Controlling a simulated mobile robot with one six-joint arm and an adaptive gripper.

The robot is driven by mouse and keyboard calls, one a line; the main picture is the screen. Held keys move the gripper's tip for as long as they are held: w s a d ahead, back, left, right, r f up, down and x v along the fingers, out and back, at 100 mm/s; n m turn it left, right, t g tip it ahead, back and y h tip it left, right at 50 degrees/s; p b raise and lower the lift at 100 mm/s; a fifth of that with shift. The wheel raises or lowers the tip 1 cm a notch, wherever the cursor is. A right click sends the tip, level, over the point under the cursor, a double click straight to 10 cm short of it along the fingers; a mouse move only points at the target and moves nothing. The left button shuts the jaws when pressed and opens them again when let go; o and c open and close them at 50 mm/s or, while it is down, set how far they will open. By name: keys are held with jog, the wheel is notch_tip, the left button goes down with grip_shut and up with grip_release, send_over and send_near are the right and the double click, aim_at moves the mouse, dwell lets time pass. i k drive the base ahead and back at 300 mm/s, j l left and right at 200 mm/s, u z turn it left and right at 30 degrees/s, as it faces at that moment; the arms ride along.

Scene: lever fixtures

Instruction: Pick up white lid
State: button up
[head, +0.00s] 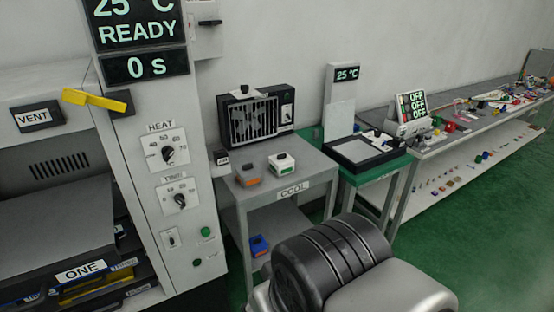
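A small white-topped block (282,162) with a dark spot on top and a green patch on its front sits on the grey table marked COOL (325,183). It may be the white lid; at this size I cannot tell whether it is a separate lid or part of a box. A grey-topped block with an orange front (248,174) stands left of it, a small gap apart. My gripper is not in view; only a black and silver part of my arm shows at the bottom, in front of the table.
A black fan unit (254,118) stands at the table's back. A control column (165,190) with a yellow lever (95,99) rises at left. A blue block (259,245) sits on the lower shelf. A black tray (366,154) and a cluttered long bench (465,130) are right.

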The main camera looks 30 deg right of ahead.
aim_at(283, 158)
jog(key=i+l+z, duration=0.2)
jog(key=i+l, duration=0.4)
jog(key=i+l+z, duration=0.15)
jog(key=i+l, duration=0.35)
jog(key=i+l+z, duration=0.2)
jog(key=i+l, duration=0.2)
jog(key=i, duration=0.35)
